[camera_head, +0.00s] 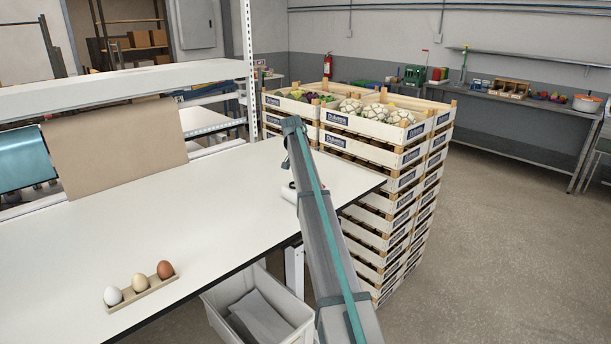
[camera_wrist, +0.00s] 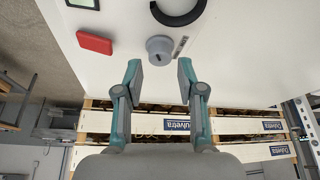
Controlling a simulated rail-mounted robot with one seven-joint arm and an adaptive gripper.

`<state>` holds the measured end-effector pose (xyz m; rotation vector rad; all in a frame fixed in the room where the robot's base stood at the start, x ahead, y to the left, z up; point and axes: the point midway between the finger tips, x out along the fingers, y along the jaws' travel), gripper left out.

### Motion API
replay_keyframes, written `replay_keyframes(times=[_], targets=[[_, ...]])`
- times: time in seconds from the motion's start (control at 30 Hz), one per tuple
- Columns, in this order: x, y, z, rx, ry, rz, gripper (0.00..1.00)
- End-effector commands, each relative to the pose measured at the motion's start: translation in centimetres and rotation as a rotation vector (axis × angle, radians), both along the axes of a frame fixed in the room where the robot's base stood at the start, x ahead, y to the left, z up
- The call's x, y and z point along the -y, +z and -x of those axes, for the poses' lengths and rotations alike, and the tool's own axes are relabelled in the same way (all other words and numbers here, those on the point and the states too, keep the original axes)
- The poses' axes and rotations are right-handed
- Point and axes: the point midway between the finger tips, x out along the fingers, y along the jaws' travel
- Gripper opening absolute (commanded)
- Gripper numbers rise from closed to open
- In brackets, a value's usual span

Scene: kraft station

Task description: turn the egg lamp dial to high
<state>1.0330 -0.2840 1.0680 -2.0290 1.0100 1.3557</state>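In the wrist view, a round grey knob (camera_wrist: 160,50) with a small dark mark on its face stands on the white table surface. It looks like the lamp dial, with a small label strip (camera_wrist: 180,47) beside it; the label is too small to read. My gripper (camera_wrist: 159,70) is open and empty, its two fingertips on either side of and just short of the knob, apart from it. In the head view my arm hides the gripper and the knob. Three eggs, white, cream and brown, sit in a wooden holder (camera_head: 145,294) on the near left of the table.
A red block (camera_wrist: 95,42) and a black ring (camera_wrist: 178,10) lie near the knob. Stacked produce crates (camera_head: 385,155) stand just beyond the table edge. A grey bin (camera_head: 262,305) sits below the table. The middle of the white tabletop (camera_head: 200,220) is clear.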

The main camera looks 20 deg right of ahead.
Motion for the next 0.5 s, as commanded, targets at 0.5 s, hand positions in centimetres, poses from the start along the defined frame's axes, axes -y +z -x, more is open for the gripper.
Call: replay_keyframes(times=[0.5], targets=[[-2.5,7.6,1.9,0.001,0.000,0.000,0.39]])
